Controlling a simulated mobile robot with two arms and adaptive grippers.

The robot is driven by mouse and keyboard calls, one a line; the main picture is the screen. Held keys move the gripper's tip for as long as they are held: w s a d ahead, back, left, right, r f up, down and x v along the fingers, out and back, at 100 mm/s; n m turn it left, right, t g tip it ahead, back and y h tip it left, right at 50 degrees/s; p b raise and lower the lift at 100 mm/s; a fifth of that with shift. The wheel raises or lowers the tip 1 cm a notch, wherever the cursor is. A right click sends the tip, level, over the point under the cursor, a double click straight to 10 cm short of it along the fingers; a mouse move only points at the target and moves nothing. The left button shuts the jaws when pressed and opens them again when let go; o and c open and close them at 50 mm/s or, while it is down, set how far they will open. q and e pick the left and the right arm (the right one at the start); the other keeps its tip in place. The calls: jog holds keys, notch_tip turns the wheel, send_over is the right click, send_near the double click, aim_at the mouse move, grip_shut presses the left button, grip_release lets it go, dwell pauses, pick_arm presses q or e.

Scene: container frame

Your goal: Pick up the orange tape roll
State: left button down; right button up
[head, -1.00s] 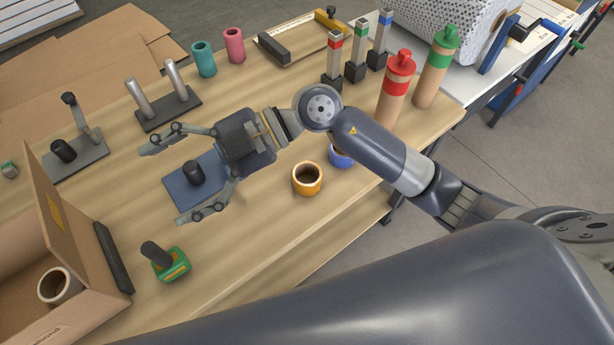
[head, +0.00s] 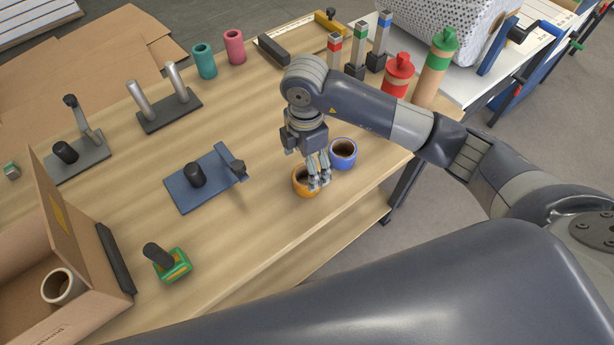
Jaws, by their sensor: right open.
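The orange tape roll (head: 301,187) lies flat on the wooden table near its front edge, with its hole facing up. My right gripper (head: 319,182) points down at it, with its fingertips over the right side of the roll and hiding part of it. The fingers look open but fairly close together; whether they touch the roll I cannot tell. My left gripper is not in view.
A blue tape roll (head: 343,153) stands close to the right of the gripper. Red-topped (head: 398,74) and green-topped (head: 437,68) bottles stand behind my arm. A cardboard box (head: 90,262) is at the lower left.

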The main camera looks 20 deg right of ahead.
jog(key=shift+f+p, duration=0.35)
jog(key=shift+f, duration=0.25)
jog(key=f, duration=0.1)
jog(key=f+p, duration=0.1)
jog(key=f, duration=0.1)
jog(key=shift+s+d+f, duration=0.1)
jog(key=shift+s+f, duration=0.1)
jog(key=shift+f, duration=0.5)
jog(key=c, duration=1.1)
